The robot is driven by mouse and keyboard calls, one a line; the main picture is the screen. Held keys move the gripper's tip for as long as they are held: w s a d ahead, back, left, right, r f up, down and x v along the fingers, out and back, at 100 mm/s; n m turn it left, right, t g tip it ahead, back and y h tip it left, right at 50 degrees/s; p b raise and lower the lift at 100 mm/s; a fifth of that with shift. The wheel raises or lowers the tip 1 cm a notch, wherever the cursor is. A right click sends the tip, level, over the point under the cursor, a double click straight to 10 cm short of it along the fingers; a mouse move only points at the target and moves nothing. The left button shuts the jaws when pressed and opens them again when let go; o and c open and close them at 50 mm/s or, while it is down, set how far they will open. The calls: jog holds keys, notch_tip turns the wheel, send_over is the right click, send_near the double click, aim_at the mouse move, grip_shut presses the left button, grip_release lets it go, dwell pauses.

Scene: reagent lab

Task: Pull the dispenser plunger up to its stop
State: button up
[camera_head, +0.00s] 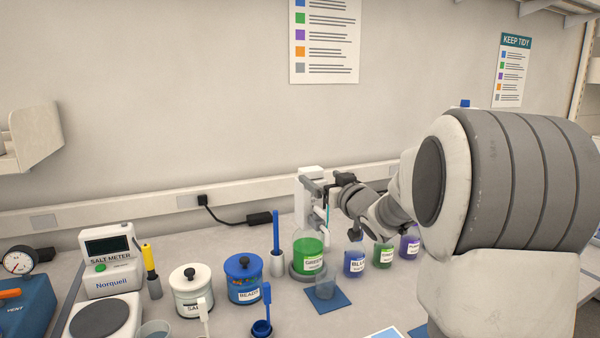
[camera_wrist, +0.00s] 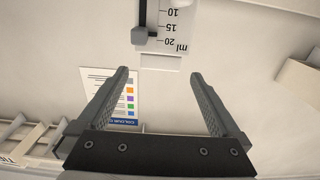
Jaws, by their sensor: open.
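The dispenser (camera_head: 309,197) is a white column on top of the green reagent bottle (camera_head: 310,254). In the wrist view its white scale plate (camera_wrist: 178,22) shows ml marks upside down. A dark grey knob (camera_wrist: 146,37) on a dark rod sits beside the plate, near the 20 mark. My gripper (camera_wrist: 160,72) is open and empty. In the wrist view the dispenser parts lie beyond the fingertips, with a gap. In the head view my gripper (camera_head: 328,192) is just right of the dispenser's upper part, and partly covers it.
A small clear beaker (camera_head: 325,286) stands on a blue mat (camera_head: 341,302) before the bottle. A blue bottle (camera_head: 354,262) and others stand to the right. A blue-handled tool (camera_head: 276,232) stands upright in a holder on the left. My arm hides the right side.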

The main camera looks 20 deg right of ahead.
aim_at(314, 172)
jog(key=w, duration=0.7)
jog(key=shift+a, duration=0.15)
jog(key=shift+c, duration=0.2)
grip_shut()
